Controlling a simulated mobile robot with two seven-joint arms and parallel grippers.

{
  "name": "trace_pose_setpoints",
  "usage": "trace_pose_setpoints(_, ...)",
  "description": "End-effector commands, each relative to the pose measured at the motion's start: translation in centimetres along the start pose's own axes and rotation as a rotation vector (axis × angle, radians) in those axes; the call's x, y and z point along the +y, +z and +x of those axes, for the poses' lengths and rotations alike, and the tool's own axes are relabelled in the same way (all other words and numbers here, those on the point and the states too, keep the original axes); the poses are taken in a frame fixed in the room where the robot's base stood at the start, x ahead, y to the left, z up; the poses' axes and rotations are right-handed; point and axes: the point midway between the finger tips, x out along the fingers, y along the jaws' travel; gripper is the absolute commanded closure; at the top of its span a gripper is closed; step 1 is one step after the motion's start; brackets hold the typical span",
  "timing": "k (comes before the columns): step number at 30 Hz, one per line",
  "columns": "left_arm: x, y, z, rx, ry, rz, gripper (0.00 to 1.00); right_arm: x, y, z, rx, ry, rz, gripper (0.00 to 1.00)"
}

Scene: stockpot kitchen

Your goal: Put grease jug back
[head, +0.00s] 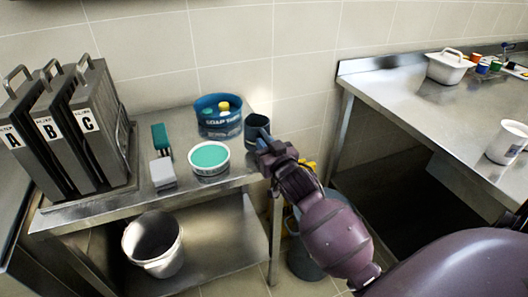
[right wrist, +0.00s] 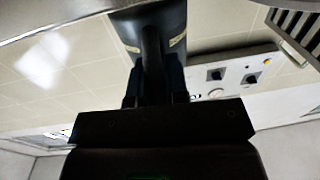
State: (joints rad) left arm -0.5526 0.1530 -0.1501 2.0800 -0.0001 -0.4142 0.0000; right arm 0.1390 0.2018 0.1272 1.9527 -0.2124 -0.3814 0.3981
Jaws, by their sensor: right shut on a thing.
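The grease jug (head: 256,127) is a dark blue-grey, open-topped jug at the back right corner of the small steel table (head: 225,181). My right gripper (head: 268,149) reaches it from the front right and is shut on it. In the right wrist view the jug (right wrist: 176,22) stands upside down in the picture, with its dark handle between the fingers (right wrist: 157,92). I cannot tell whether its base touches the table top. My left gripper is in neither view.
A blue soap tub (head: 217,127) stands close left of the jug, and a teal-filled white tub (head: 210,170) is in front. Lettered grey filter panels (head: 98,125) stand left. A steel counter (head: 400,100) is at right.

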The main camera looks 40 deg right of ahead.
Motion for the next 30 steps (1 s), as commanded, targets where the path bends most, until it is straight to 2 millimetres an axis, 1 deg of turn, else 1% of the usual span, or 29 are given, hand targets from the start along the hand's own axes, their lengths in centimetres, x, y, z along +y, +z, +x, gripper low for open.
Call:
trace_pose_setpoints(1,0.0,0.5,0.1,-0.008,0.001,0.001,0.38,0.0,1.0,0.0,-0.002,0.0,-0.001,1.0)
trace_pose_setpoints(4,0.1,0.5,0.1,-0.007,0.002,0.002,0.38,0.0,1.7,0.0,0.0,0.0,0.0,1.0)
trace_pose_setpoints(10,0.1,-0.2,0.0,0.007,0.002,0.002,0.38,0.0,1.7,0.0,0.005,-0.001,0.0,1.0)
trace_pose_setpoints(18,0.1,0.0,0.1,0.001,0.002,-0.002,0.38,0.0,2.1,0.0,0.004,-0.001,0.0,1.0)
trace_pose_setpoints(19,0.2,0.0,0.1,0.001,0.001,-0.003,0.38,0.0,2.1,0.0,0.002,0.0,0.0,0.81)
trace_pose_setpoints(23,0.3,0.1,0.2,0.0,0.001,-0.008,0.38,0.0,2.1,0.0,0.002,0.0,0.0,0.61)
trace_pose_setpoints(30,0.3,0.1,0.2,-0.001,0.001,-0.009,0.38,0.0,2.1,0.0,0.002,0.0,0.0,0.6)
